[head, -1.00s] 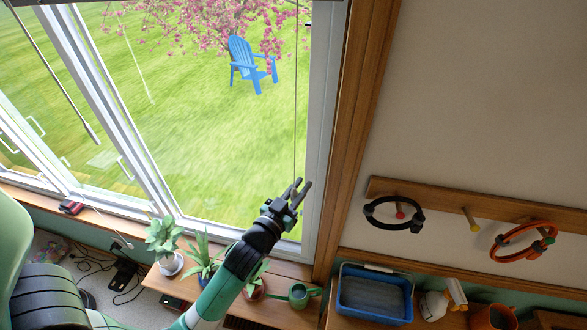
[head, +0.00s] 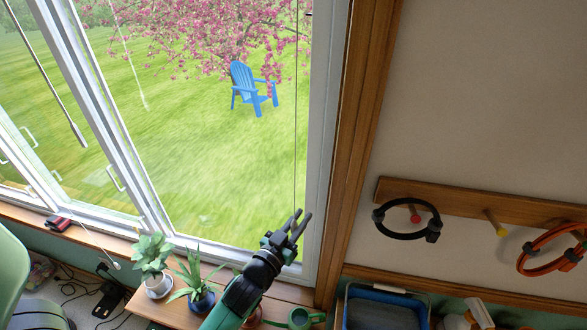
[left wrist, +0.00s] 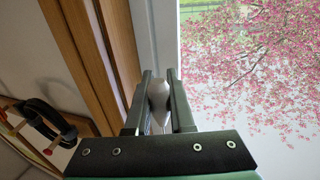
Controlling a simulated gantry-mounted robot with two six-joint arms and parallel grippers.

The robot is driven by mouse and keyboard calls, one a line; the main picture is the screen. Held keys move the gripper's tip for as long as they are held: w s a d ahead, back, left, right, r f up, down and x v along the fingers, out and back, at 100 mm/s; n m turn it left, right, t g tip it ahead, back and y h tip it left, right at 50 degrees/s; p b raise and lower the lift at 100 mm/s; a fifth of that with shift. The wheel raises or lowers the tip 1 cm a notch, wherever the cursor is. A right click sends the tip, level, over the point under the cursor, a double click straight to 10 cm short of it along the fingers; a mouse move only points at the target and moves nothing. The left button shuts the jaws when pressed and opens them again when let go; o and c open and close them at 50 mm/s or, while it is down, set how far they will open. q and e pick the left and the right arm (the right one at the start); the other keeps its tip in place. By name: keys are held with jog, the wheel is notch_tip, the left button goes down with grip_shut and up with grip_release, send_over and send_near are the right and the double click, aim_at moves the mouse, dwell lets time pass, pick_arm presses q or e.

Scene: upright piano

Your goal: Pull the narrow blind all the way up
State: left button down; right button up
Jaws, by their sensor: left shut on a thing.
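My left gripper (head: 303,214) is low at the right side of the window, beside the white frame. A thin pull cord (head: 296,110) runs straight down to it from above. In the left wrist view, the gripper's fingers (left wrist: 159,73) are shut on a pale grey rounded cord pull (left wrist: 158,96). The pull is too small to make out in the head view. The narrow blind itself is not visible; the window glass in view is uncovered. My right gripper is not in view.
Potted plants (head: 151,257) and a green watering can (head: 300,318) stand on the wooden surface below. A dark wand (head: 45,78) hangs at the left.

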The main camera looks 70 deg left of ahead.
pick_arm(q)
notch_tip(320, 180, down, 5)
jog(key=b, duration=0.3)
jog(key=shift+r, duration=0.2)
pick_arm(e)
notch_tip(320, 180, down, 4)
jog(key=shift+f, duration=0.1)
pick_arm(q)
notch_tip(320, 180, down, 9)
jog(key=b, duration=0.8)
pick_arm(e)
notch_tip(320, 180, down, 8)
pick_arm(q)
jog(key=shift+f, duration=0.1)
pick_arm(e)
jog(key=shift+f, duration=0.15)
pick_arm(q)
notch_tip(320, 180, down, 9)
jog(key=b, duration=0.8)
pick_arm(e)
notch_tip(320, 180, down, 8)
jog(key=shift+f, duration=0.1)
